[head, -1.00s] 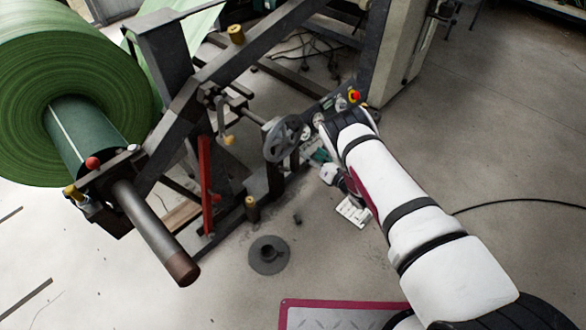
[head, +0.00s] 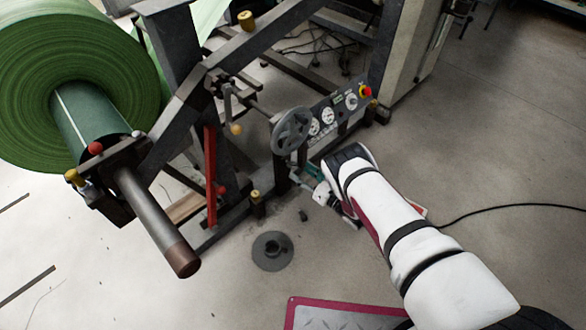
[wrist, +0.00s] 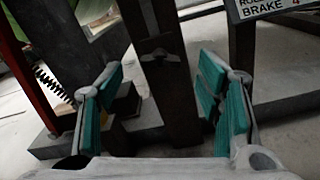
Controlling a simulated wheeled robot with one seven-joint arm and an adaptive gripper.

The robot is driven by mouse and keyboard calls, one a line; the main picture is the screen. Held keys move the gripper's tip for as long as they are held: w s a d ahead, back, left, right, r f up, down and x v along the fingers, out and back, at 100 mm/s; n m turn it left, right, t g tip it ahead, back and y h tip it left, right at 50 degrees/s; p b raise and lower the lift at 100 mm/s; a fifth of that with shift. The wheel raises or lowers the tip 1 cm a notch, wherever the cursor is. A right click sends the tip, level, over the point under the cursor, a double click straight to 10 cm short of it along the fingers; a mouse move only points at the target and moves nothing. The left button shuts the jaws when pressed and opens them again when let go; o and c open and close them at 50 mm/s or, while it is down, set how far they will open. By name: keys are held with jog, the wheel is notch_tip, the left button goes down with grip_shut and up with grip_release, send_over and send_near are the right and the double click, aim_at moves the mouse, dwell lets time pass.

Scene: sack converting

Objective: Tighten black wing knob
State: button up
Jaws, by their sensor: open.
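The black wing knob (wrist: 160,55) shows in the wrist view, on the face of a dark upright post (wrist: 175,110). It lies ahead of my gripper (wrist: 161,90), between the lines of the two fingers and a little above the fingertips. The teal-padded fingers are wide apart, with nothing held between them. I cannot tell the exact gap from fingertips to knob. In the head view my gripper (head: 308,178) is low beside the machine frame, below the grey handwheel (head: 291,131). I cannot make out the knob there.
A gauge panel (head: 338,116) with a red button stands behind my arm. A red lever (head: 210,175), a large green roll (head: 75,80) and its shaft (head: 155,220) are to the left. A spring (wrist: 54,86) and a BRAKE sign (wrist: 268,8) flank the post.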

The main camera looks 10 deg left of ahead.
aim_at(294, 166)
jog(key=shift+b+x, duration=0.9)
jog(key=shift+x, duration=1.75)
jog(key=c, duration=1.2)
